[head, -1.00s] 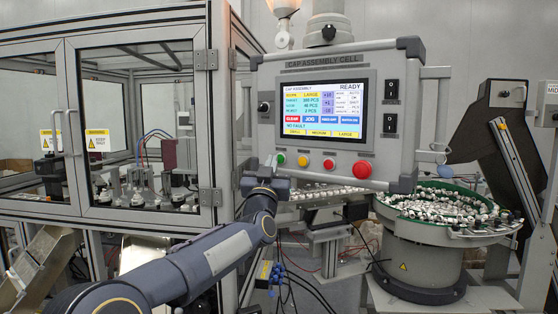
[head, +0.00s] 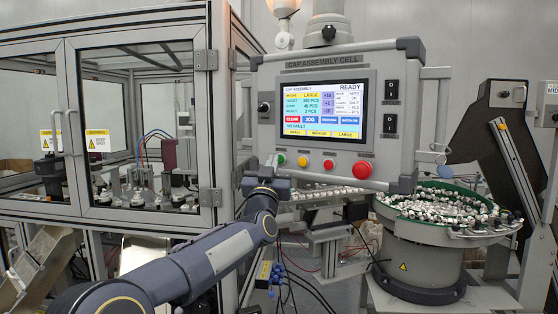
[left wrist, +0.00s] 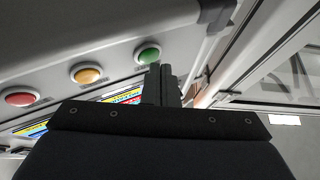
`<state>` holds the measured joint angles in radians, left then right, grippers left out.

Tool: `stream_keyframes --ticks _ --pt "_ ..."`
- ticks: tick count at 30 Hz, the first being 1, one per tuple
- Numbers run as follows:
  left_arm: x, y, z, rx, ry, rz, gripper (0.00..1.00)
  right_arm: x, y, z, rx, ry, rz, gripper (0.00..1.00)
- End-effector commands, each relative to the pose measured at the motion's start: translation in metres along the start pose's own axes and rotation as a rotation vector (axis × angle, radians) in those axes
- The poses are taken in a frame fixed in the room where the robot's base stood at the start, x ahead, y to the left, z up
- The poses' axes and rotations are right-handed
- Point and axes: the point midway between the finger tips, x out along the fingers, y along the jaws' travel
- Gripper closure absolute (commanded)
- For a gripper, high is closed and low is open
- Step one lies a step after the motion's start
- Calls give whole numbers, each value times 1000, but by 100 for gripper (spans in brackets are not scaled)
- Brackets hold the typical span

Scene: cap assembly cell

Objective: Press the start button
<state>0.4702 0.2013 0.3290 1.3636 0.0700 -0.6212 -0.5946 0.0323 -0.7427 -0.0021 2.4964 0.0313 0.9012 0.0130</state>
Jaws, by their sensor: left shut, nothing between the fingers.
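The control panel (head: 420,88) carries a row of buttons under its screen (head: 325,108), which reads READY at its top right. The green button (head: 281,158) is at the left end of the row and also shows in the left wrist view (left wrist: 147,54). Beside it are a yellow button (head: 303,161) and a red button (head: 328,164). My left gripper (head: 270,164) is shut and empty, just left of the green button. In the left wrist view its fingertips (left wrist: 159,70) are close to that button; I cannot tell whether they touch it. My right gripper is not seen.
A large red mushroom button (head: 362,169) sits at the right of the row. A glazed machine enclosure (head: 210,100) stands at the left. A bowl feeder (head: 425,255) full of white caps stands at the lower right. Cables hang below the panel.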

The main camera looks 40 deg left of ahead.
Motion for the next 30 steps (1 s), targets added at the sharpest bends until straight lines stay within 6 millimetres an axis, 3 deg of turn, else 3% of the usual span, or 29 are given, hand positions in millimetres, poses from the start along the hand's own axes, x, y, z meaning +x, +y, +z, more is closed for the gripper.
stream_keyframes --ticks 21,30 --pt "5 3 3 0 -1 0 100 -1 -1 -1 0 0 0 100" --pt "-3 -1 0 -1 1 0 100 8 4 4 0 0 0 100"
